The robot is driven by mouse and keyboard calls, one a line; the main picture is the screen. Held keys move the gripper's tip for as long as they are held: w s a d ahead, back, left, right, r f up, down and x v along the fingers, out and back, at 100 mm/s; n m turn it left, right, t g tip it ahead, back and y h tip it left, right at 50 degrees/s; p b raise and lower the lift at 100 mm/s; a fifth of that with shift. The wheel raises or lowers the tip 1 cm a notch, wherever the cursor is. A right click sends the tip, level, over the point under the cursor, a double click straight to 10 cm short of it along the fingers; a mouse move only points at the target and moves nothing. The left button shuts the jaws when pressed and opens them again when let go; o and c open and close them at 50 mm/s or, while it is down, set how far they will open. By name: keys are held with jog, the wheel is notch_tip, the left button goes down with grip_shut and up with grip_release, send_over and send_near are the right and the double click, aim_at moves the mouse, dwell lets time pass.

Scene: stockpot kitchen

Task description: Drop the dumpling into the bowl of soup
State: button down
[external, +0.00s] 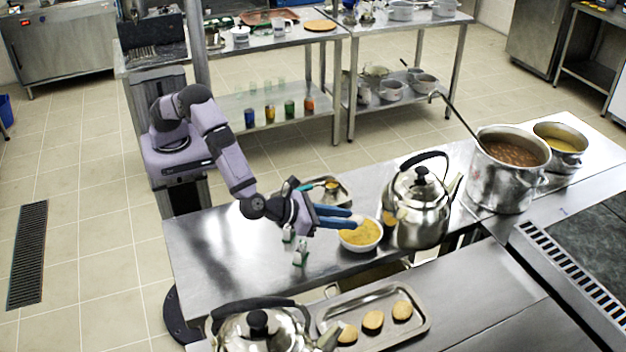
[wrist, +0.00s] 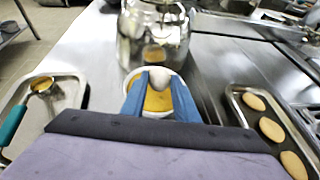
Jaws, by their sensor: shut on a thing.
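My gripper (external: 357,217) has blue fingers and is shut on a pale, whitish dumpling (wrist: 157,76). It holds the dumpling at its fingertips, over the far part of the bowl in the wrist view. The white bowl of yellow soup (external: 361,239) stands on the steel table, and it also shows below the fingers in the wrist view (wrist: 158,101). In the external view the fingers reach across the bowl's back rim and the dumpling is small there. The fingers hide part of the soup.
A kettle (external: 421,205) stands just beyond the bowl. A tray with a teal-handled ladle (wrist: 14,122) lies to the left in the wrist view. A tray of patties (external: 414,331) lies to the right. Small green-and-white items (external: 299,254) stand near my wrist.

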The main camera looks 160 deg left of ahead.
jog(key=shift+f+b, duration=0.65)
jog(key=shift+f, duration=0.8)
jog(key=c, duration=1.3)
grip_release()
jog(key=shift+d, duration=0.1)
jog(key=b+v, duration=0.2)
jog(key=v, duration=0.5)
